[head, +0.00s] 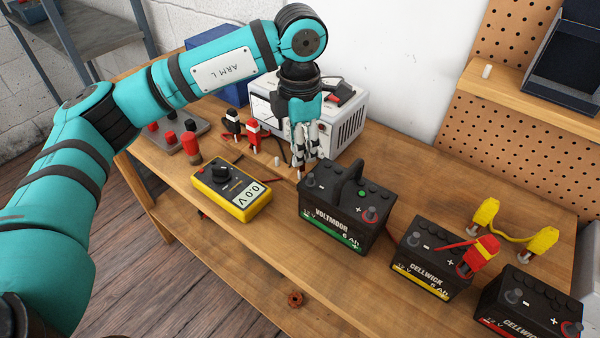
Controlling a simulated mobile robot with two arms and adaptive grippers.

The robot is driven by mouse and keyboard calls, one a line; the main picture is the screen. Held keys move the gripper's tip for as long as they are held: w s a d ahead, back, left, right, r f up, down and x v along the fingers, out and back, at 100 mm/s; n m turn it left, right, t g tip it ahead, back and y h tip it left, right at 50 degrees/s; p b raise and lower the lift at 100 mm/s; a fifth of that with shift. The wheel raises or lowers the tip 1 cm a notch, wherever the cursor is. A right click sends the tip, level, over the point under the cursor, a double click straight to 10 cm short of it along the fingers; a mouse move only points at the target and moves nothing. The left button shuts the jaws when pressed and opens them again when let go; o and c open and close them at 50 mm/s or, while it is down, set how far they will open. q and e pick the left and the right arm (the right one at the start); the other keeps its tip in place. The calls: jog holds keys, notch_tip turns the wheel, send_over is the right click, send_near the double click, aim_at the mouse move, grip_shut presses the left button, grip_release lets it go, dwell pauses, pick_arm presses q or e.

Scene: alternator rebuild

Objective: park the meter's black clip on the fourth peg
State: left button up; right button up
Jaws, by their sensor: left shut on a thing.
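My left gripper (304,150) points down just behind the black Voltmoor battery (340,222). Its fingers are closed on a small dark thing, apparently the meter's black clip, mostly hidden by the fingers. The yellow meter (231,189) lies on the bench to the left and reads 0.0 V. Behind it is a row of pegs: a black clip (232,123) and a red clip (252,133) sit at its left, then a bare pale peg (277,160). The fourth peg cannot be made out clearly near my fingers. My right gripper is not in view.
A grey power unit (345,125) stands behind my gripper.

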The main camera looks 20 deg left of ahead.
pick_arm(q)
jog(key=shift+f+b, duration=0.85)
jog(key=shift+f, duration=0.35)
jog(key=o, duration=0.9)
jog(key=shift+o, duration=0.2)
notch_tip(320, 180, up, 9)
jog(key=p, duration=0.5)
jog(key=shift+f, duration=0.1)
jog(key=shift+f, duration=0.1)
